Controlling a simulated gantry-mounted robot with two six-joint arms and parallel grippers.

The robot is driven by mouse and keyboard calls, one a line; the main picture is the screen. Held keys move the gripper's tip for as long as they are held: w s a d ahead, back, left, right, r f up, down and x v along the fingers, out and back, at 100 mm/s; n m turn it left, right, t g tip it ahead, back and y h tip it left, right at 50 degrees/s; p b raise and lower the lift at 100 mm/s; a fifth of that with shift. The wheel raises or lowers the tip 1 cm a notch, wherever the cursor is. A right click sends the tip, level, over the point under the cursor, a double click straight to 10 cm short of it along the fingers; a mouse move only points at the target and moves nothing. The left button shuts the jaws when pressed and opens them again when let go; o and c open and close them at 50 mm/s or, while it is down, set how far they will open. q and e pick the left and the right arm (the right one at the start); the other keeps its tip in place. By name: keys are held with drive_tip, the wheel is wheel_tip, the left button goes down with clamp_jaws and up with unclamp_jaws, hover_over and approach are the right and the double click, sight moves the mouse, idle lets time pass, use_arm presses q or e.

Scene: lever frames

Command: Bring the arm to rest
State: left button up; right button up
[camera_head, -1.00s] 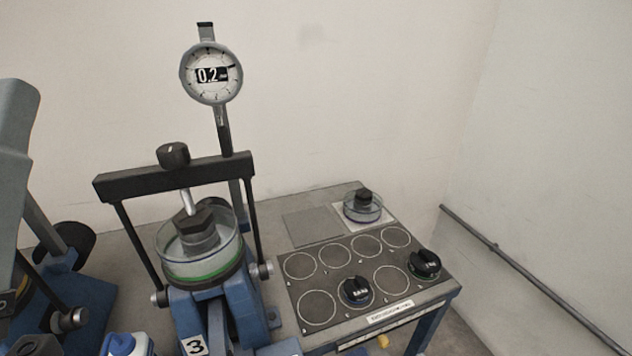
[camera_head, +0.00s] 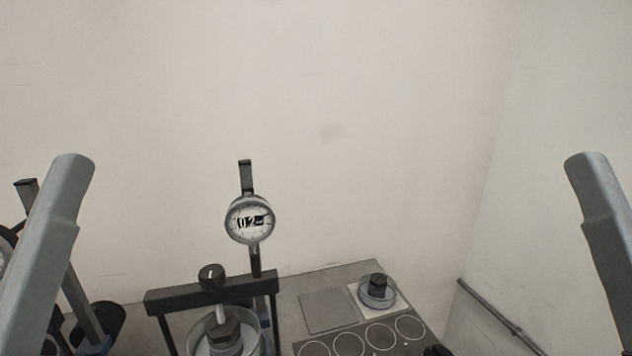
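My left arm link (camera_head: 50,230) stands at the left edge of the head view. My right arm link (camera_head: 602,230) stands at the right edge. A glass dish (camera_head: 212,338) with a dark hexagonal block sits under the crossbar.
A table with a dark panel of ringed circles (camera_head: 345,346) is at the lower right. A small dish with a black knob (camera_head: 377,290) sits on its pale square. A grey rail (camera_head: 495,315) runs along the right wall. The space above is clear.

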use_arm(q)
wheel_tip(320, 180, up, 35)
drive_tip(key=p, duration=3.1)
use_arm(e)
wheel_tip(320, 180, up, 35)
use_arm(q)
wheel_tip(320, 180, down, 43)
drive_tip(key=b, duration=4.2)
drive_tip(key=shift+r, duration=0.2)
use_arm(e)
wheel_tip(320, 180, down, 43)
drive_tip(key=shift+r+y, duration=0.15)
drive_tip(key=shift+y, duration=0.15)
drive_tip(key=shift+w, duration=0.1)
use_arm(q)
wheel_tip(320, 180, up, 42)
drive_tip(key=p, duration=4.2)
drive_tip(key=shift+r, duration=0.25)
use_arm(e)
wheel_tip(320, 180, up, 42)
drive_tip(key=shift+r, duration=0.25)
